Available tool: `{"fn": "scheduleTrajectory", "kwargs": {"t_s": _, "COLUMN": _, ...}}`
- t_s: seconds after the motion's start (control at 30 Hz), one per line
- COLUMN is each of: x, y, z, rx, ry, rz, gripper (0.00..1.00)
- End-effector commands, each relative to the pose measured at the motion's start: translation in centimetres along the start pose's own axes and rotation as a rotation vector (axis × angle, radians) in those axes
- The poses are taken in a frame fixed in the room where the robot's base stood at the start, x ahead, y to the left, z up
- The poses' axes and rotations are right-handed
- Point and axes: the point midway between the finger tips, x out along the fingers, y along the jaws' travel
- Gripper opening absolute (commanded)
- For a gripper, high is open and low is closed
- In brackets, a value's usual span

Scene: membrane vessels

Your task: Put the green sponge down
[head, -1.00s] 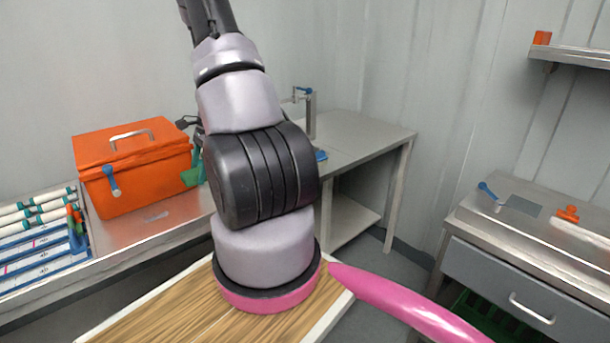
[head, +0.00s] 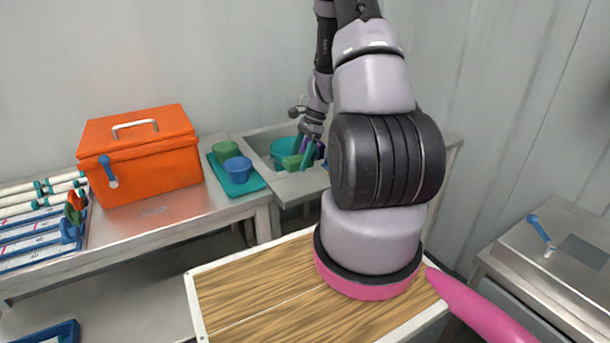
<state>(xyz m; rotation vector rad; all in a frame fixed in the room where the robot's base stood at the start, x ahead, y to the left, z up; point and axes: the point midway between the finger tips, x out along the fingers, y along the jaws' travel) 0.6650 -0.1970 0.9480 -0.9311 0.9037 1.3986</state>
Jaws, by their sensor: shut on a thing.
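My gripper (head: 307,152) is at the sink in the back middle, with its teal fingers pointing down. It is shut on the green sponge (head: 291,162), a small green block showing at the left of the fingers. The sponge is just in front of a teal bowl (head: 281,146) in the sink (head: 257,142). I cannot tell whether the sponge touches the bowl or the sink's rim. My arm hides the area to the right of the gripper.
A teal mat (head: 249,186) holds a green cup (head: 226,150) and a blue cup (head: 238,168), left of the sink. An orange box (head: 150,160) stands further left, near racks of white tubes (head: 35,200).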

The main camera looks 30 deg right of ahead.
Motion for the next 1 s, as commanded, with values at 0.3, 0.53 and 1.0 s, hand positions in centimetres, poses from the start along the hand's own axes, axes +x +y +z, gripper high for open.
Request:
{"fn": "scheduleTrajectory", "kwargs": {"t_s": 0.3, "x": 3.0, "y": 0.1, "z": -1.3, "rx": 0.002, "ry": -0.001, "rz": 0.002, "gripper": 0.07}}
{"fn": "scheduleTrajectory", "kwargs": {"t_s": 0.53, "x": 5.1, "y": 0.0, "z": -2.2, "rx": 0.001, "ry": 0.001, "rz": -0.001, "gripper": 0.07}}
{"fn": "scheduleTrajectory", "kwargs": {"t_s": 1.0, "x": 5.6, "y": 0.0, "z": -2.4, "rx": 0.001, "ry": 0.001, "rz": 0.0, "gripper": 0.97}}
